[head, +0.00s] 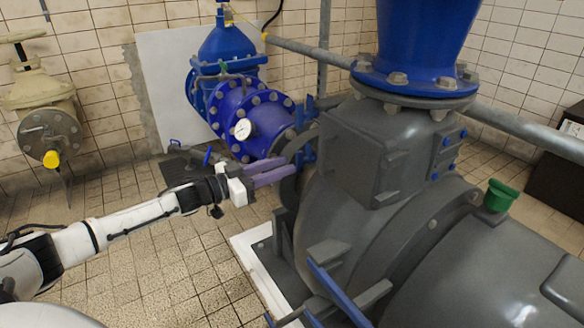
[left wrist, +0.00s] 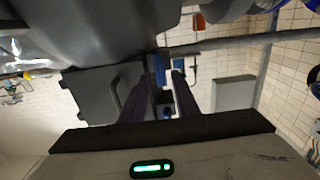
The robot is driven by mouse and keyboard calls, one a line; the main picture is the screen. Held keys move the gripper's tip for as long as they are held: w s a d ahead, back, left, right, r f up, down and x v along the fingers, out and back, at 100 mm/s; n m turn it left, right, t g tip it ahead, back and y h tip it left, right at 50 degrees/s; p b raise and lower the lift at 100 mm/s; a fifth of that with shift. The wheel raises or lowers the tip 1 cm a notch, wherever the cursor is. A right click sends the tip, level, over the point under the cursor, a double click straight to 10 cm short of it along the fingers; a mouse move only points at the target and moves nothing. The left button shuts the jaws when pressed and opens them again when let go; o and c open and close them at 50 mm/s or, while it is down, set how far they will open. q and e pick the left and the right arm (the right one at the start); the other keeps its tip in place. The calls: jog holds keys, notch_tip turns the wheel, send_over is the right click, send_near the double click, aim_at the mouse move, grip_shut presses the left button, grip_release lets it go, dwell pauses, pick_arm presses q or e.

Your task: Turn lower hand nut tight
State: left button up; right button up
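Two blue hand nuts show on the left side of the grey pump casing (head: 345,205) in the head view. The upper hand nut (head: 309,105) stands above the lower hand nut (head: 304,151). My left gripper (head: 288,168) has two purple fingers pointing at the casing, just left of and slightly below the lower nut. In the left wrist view its fingers (left wrist: 162,75) are apart, with a blue part (left wrist: 159,68) showing in the gap near the tips. I cannot tell which nut that is, or whether the fingers touch it. My right gripper is out of view.
Behind the gripper is a blue valve and pipe (head: 245,115) with a gauge. A blue-flanged pipe (head: 418,75) rises from the pump. A green cap (head: 497,195) sits on the pump at right. A beige valve (head: 42,105) stands at left. Tiled floor (head: 150,260) is free below my arm.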

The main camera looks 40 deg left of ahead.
aim_at(296, 162)
pick_arm(q)
jog(key=shift+b+x, duration=0.35)
jog(key=shift+x, duration=1.6)
grip_shut()
